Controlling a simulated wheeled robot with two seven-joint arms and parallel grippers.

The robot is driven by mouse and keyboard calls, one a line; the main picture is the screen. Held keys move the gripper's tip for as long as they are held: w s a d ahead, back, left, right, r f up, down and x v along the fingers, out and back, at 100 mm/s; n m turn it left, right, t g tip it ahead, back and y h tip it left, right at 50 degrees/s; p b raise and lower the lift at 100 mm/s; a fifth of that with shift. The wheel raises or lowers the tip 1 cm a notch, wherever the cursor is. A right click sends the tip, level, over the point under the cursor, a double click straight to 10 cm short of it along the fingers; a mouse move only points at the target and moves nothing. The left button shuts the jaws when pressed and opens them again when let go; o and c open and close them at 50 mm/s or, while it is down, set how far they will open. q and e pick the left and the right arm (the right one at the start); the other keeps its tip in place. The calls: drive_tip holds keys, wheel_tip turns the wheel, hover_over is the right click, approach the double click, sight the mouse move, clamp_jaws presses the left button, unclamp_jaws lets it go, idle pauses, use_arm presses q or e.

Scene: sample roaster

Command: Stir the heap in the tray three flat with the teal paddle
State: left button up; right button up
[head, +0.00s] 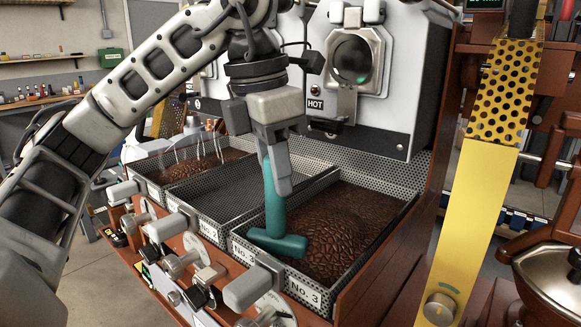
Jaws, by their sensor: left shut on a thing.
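My left gripper (279,165) is shut on the teal paddle (274,205) and holds it upright. The paddle's crosswise head (278,243) is down at the front left part of tray three (308,297), beside the brown bean heap (345,228). The heap is mounded in the middle of the tray. The head looks close to or touching the beans; I cannot tell which. Tray three carries a "No. 3" label at its front. My right gripper is not in view.
Tray two (243,199), in the middle, shows a bare mesh floor. The left tray holds beans (200,165) with several thin upright prongs. The roaster (375,75), marked HOT, stands behind tray three. A yellow perforated post (480,190) and a metal-lidded vessel (553,278) are at right.

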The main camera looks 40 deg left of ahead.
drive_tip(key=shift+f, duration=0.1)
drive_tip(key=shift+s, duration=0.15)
use_arm(q)
drive_tip(key=d, duration=0.6)
drive_tip(key=shift+s+d+p, duration=0.2)
drive_tip(key=shift+s+p, duration=0.05)
drive_tip(key=shift+p, duration=0.15)
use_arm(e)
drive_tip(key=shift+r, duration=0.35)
use_arm(q)
drive_tip(key=shift+a, duration=0.1)
drive_tip(key=a, duration=0.6)
drive_tip(key=shift+w, duration=0.25)
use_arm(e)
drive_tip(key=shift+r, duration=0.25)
